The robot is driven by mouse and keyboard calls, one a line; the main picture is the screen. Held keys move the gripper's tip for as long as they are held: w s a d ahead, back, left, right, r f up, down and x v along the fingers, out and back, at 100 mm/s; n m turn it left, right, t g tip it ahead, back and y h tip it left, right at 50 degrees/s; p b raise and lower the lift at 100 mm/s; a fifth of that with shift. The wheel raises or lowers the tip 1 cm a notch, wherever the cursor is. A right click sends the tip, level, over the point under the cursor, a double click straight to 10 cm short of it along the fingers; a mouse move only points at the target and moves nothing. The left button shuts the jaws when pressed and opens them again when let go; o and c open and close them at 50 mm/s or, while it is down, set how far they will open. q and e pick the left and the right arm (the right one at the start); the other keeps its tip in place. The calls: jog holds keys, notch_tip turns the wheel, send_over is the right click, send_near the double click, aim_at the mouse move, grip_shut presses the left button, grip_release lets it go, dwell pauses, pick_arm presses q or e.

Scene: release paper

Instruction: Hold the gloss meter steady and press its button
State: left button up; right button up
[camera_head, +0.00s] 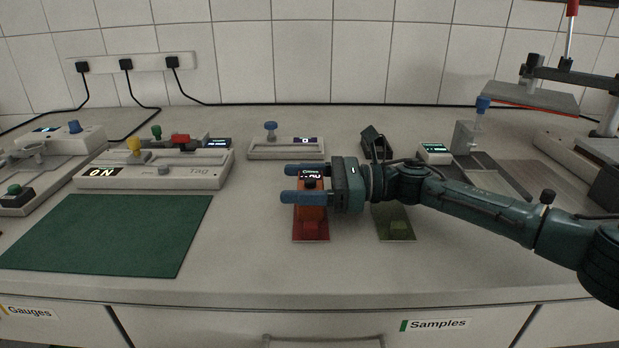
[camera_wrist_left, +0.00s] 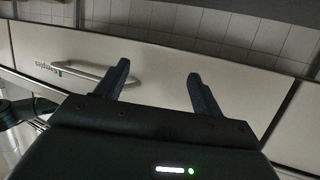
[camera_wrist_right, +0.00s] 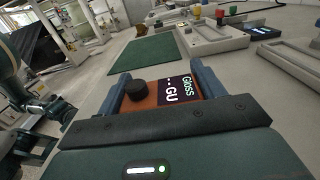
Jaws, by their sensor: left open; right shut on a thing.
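The gloss meter (camera_head: 312,214) is an orange block with a dark display and a black round button on top. It stands on a red sample card (camera_head: 311,238) at the middle of the bench. My right gripper (camera_head: 291,184) comes in from the right, its fingers shut on the gloss meter. In the right wrist view the orange body (camera_wrist_right: 156,101), the black button (camera_wrist_right: 135,91) and the display reading "Gloss .. GU" (camera_wrist_right: 180,88) show between the fingers. My left gripper (camera_wrist_left: 158,72) is open and empty, facing the drawer fronts. It is outside the head view.
A green mat (camera_head: 105,235) lies at the left. A green sample card (camera_head: 394,224) lies right of the meter, partly under my right arm. The front bench strip is clear.

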pick_arm(q)
grip_shut()
dwell(0.5)
dwell(0.9)
